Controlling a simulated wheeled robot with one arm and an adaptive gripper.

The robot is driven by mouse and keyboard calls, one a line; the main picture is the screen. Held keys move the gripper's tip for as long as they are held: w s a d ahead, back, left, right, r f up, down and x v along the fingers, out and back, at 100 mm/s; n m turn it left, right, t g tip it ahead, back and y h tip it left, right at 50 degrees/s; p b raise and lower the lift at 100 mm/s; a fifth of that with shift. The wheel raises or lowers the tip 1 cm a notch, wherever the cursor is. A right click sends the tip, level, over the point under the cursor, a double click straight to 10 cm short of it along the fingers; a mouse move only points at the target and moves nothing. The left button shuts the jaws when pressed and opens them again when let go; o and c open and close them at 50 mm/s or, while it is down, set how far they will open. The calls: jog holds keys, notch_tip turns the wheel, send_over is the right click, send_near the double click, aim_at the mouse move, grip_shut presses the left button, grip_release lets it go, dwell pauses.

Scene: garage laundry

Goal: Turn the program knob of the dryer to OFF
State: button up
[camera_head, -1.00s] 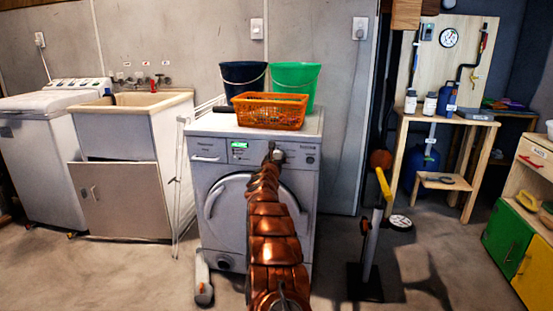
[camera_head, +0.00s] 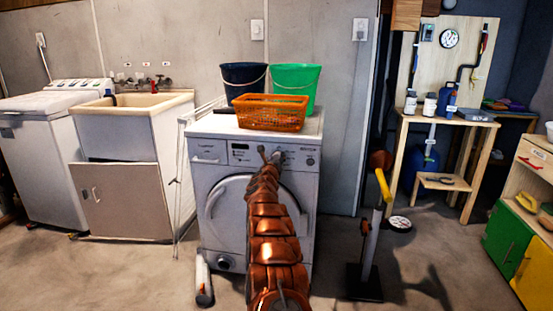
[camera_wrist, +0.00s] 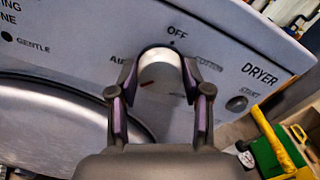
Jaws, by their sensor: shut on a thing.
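The dryer (camera_head: 207,178) is a light grey front-loader, and its panel faces me. In the wrist view, its pale round program knob (camera_wrist: 160,66) sits between the two fingers of my gripper (camera_wrist: 158,95), which is shut on it. The word OFF (camera_wrist: 178,31) stands above the knob with a dot under it. Part of the lettering at both sides is covered by the fingers. A small reddish mark shows low on the knob; I cannot tell surely where its pointer is. In the head view, my gripper (camera_head: 270,156) is at the panel, and the dryer's display (camera_head: 240,147) is dark.
An orange basket (camera_head: 270,113), a dark blue bucket (camera_head: 244,78) and a green bucket (camera_head: 296,82) stand on the dryer. The START button (camera_wrist: 237,103) is right of the knob. A post with a yellow part (camera_head: 383,186) stands to the dryer's right.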

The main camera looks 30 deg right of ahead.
jog(key=n+p, duration=0.2)
jog(key=n, duration=0.3)
jog(key=shift+a+r+n, duration=0.1)
jog(key=shift+n, duration=0.2)
jog(key=n+p, duration=0.4)
jog(key=n, duration=0.1)
jog(key=shift+w, duration=0.1)
jog(key=n+p, duration=0.4)
jog(key=n, duration=0.7)
jog(key=n+p, duration=0.4)
jog(key=n, duration=0.7)
jog(key=n+p, duration=0.4)
jog(key=n, duration=0.8)
jog(key=shift+s+d+f, duration=0.3)
jog(key=shift+f, duration=0.05)
jog(key=o, duration=1.1)
